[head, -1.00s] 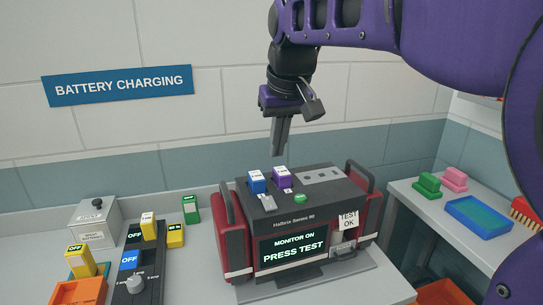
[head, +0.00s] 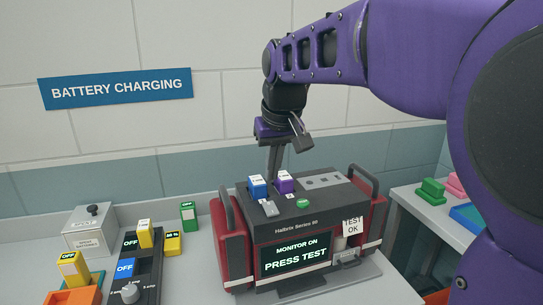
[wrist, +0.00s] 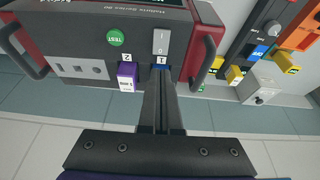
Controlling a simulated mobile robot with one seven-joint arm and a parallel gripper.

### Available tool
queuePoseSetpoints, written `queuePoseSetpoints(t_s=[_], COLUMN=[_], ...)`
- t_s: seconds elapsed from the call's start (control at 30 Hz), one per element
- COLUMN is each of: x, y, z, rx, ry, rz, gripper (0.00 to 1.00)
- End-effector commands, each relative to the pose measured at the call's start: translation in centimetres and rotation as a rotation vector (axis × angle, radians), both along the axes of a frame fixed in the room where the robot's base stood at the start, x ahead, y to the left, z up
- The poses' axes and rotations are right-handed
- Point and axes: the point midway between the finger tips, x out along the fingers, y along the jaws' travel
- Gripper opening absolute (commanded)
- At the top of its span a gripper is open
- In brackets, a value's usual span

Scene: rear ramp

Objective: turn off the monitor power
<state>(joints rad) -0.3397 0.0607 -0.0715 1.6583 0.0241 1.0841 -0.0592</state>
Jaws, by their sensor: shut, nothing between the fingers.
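The monitor (head: 290,229) is a dark box with red sides, and its lit screen (head: 294,258) reads "MONITOR ON PRESS TEST". Its grey rocker switch, marked I and O (wrist: 160,42), is on the top panel; it also shows in the head view (head: 268,208). A green TEST button (wrist: 115,37) is beside it. A blue battery (head: 258,188) and a purple battery (head: 285,184) stand in slots 1 and 2. My gripper (head: 273,173) is shut and empty, pointing down behind the batteries. In the wrist view its fingers hide most of the blue battery.
A "TEST OK" tag (head: 352,226) hangs at the monitor's front right. Left of the monitor are a charger (head: 147,270) with a knob and yellow batteries, a grey spent-batteries box (head: 90,230) and a green battery (head: 188,215). A side shelf (head: 408,205) is at right.

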Motion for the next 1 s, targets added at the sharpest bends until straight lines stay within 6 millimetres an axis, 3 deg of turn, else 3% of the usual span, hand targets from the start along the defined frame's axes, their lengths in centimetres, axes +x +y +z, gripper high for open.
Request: queuePoseSetpoints(t_s=[0.03, 0.2, 0.4, 1.0], x=[0.3, 1.1, 1.4, 1.7], y=[0.1, 0.4, 0.5, 0.5], z=[-1.4, -4.4, -6.5, -7.5], rx=[-0.001, -0.001, -0.001, 0.000], ry=[0.004, 0.002, 0.001, 0.001], rz=[0.000, 0.001, 0.001, -0.001], gripper=[0.00, 0.00, 0.00, 0.00])
